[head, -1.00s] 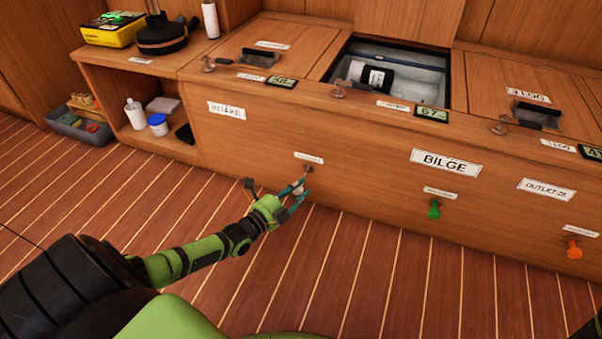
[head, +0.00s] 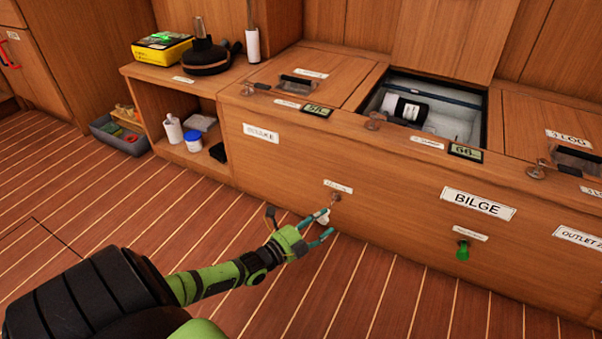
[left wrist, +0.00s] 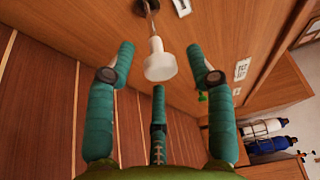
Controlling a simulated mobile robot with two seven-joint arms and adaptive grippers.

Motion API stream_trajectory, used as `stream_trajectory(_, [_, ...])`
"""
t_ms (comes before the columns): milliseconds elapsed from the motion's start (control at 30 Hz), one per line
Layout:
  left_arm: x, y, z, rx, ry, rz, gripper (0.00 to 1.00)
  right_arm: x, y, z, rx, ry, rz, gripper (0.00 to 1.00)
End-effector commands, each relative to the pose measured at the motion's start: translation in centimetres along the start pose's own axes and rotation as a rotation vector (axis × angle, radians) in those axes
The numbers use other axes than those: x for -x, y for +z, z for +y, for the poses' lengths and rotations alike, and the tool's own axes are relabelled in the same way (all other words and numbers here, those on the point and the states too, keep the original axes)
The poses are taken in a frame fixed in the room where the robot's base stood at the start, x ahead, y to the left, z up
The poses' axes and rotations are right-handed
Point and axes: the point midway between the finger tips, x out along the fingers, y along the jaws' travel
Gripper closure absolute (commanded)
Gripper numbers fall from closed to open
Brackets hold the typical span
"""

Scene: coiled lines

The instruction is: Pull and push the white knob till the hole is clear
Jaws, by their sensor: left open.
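The white knob (head: 323,216) sticks out on a metal stem from the front panel of the wooden locker, under a small label. In the left wrist view the knob (left wrist: 159,62) hangs between and just beyond my teal fingers, with clear gaps on both sides. My left gripper (head: 327,222) is open at the knob; it also shows in the left wrist view (left wrist: 160,75). An open hatch (head: 484,118) in the locker top holds a dark bottle-like thing with a white label (head: 405,109). I cannot tell which hole the knob serves. My right gripper is out of view.
A green knob (head: 462,250) sits to the right under the BILGE sign (head: 479,204). A small display (head: 465,152) stands by the hatch. A grey bin (head: 118,137) lies on the floor at left. The plank floor before the panel is clear.

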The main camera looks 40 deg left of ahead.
Motion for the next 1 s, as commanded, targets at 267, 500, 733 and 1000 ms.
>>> stream_trajectory(267, [5.7,-0.1,0.1,0.000,0.005,0.001,0.46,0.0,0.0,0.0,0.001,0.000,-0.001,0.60])
stream_trajectory(500, [9.3,-0.1,0.1,-0.001,0.002,0.001,0.46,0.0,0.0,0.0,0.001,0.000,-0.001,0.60])
stream_trajectory(733, [10.3,-0.1,-0.1,-0.001,-0.001,0.002,0.46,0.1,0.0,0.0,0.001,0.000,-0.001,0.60])
stream_trajectory(1000, [10.2,-0.2,0.0,-0.003,0.004,0.007,0.74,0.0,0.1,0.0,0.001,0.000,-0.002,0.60])
